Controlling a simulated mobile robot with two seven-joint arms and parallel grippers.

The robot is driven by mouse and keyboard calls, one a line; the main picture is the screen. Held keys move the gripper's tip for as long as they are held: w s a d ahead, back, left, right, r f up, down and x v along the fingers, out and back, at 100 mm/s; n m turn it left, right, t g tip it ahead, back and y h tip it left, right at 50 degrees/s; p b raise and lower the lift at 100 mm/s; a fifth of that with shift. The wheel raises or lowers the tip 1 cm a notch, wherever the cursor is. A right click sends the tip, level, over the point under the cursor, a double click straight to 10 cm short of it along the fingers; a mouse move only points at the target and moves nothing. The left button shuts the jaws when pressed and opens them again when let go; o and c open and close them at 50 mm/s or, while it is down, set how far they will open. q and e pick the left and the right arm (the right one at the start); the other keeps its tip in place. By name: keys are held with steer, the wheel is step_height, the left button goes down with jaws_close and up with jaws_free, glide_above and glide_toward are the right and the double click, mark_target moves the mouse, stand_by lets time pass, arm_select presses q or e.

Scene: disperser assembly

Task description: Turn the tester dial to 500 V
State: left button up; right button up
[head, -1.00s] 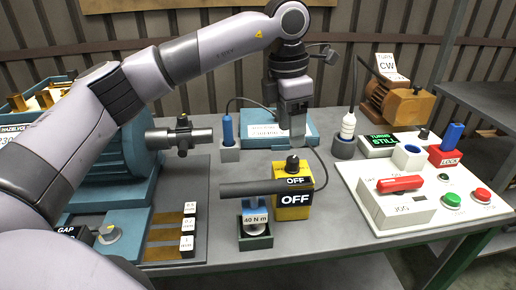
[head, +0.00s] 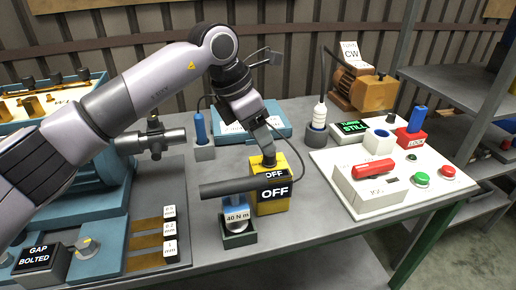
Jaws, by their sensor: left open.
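The tester is a yellow box (head: 272,203) with black labels reading OFF on its front and top. Its dark dial (head: 269,163) is on top, mostly covered by my left gripper. My left gripper (head: 268,155) comes down tilted over the dial, with its fingertips at the dial. It is open; whether the fingers touch the dial I cannot tell. My right gripper is not in view.
A dark torque tool (head: 228,188) marked 40 N m stands in a holder just left of the tester. A blue case (head: 232,132) lies behind. A white control panel (head: 335,165) with a red lever and buttons is at right. Gauge blocks (head: 169,230) lie at left.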

mark_target(270, 158)
arm_select(q)
steer(key=shift+p+x, duration=0.3)
steer(key=shift+x, duration=2.3)
steer(key=c, duration=1)
steer(key=shift+c, duration=0.2)
steer(key=m, duration=0.2)
steer(key=m+g, duration=0.1)
steer(key=m, duration=0.1)
steer(key=shift+w+a+g, duration=0.1)
steer(key=shift+w+g, duration=0.05)
steer(key=shift+g, duration=0.15)
steer(key=shift+m+g, duration=0.6)
steer(key=shift+m, duration=1.1)
